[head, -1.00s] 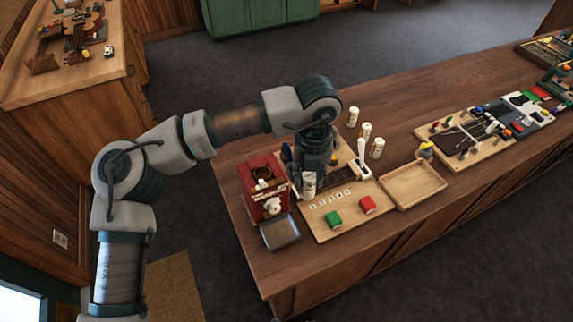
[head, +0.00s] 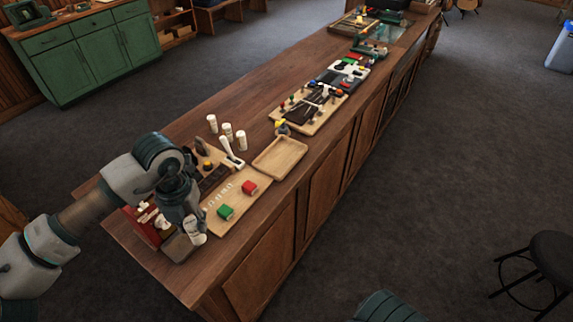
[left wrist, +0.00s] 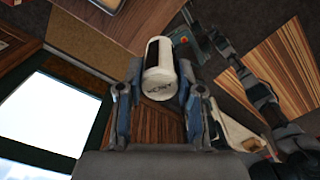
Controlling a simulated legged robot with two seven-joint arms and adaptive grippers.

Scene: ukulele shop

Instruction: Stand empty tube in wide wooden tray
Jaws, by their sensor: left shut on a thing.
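My left gripper (head: 190,222) is shut on a white tube (head: 195,236) with dark lettering. In the head view it shows in front of the near left end of the bench, over the grey dish and red box. In the left wrist view the tube (left wrist: 159,82) sits between the two fingers, with a dark area on its side. The wide wooden tray (head: 262,164) lies empty on the bench, right of the light board and apart from the gripper. My right gripper is not identifiable.
White tubes (head: 241,140) stand behind the light board (head: 226,229), which carries a green block (head: 225,212) and a red block (head: 249,188). A small yellow-topped item (head: 281,127) stands by the tray's far corner. A tool board (head: 308,118) lies beyond.

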